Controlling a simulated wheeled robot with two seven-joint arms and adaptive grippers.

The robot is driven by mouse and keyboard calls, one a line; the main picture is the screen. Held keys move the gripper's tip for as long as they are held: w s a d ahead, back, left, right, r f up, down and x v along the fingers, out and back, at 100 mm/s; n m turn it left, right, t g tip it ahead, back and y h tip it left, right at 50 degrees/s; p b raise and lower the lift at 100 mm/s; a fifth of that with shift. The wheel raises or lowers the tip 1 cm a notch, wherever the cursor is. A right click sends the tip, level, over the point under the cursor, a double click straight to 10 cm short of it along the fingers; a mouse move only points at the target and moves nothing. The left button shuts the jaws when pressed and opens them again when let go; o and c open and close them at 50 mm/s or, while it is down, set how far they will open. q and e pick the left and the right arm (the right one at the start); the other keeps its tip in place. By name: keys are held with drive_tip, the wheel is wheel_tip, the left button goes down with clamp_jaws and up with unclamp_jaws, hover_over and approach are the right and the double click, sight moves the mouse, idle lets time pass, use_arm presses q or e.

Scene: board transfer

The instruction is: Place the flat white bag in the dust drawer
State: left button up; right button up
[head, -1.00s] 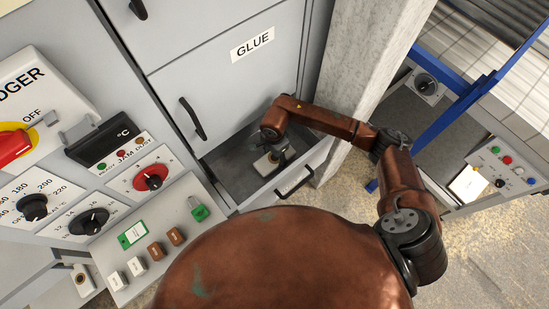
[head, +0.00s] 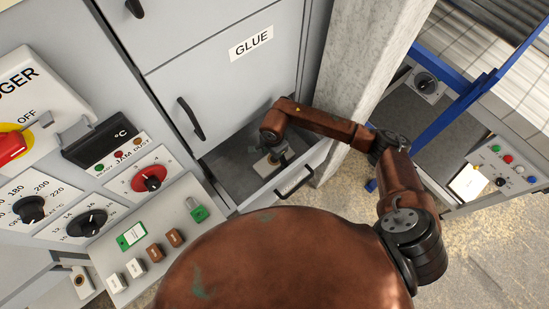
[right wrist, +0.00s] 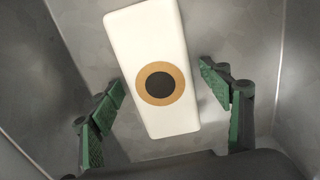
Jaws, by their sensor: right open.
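The flat white bag (head: 266,165) lies in the open dust drawer (head: 232,175), below the GLUE panel. In the right wrist view the bag (right wrist: 148,38) is a pale rectangle with a tan ring around a dark disc, lying slightly tilted on the grey metal drawer floor (right wrist: 240,35). My right gripper (right wrist: 163,80) is open, with one green-padded finger on each side of the bag and visible gaps between. In the head view my right gripper (head: 277,155) is inside the drawer over the bag, partly hidden by its own wrist. My left gripper is not in view.
A concrete pillar (head: 360,75) stands close to the right of the drawer. A control panel with knobs and buttons (head: 140,235) is at the left. A blue frame (head: 440,125) and another button panel (head: 500,170) are at the right.

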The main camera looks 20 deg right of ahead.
drive_tip(key=shift+r, duration=0.2)
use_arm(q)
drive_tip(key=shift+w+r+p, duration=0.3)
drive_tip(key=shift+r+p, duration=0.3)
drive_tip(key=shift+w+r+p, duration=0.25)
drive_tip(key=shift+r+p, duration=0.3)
use_arm(e)
wheel_tip(320, 180, up, 12)
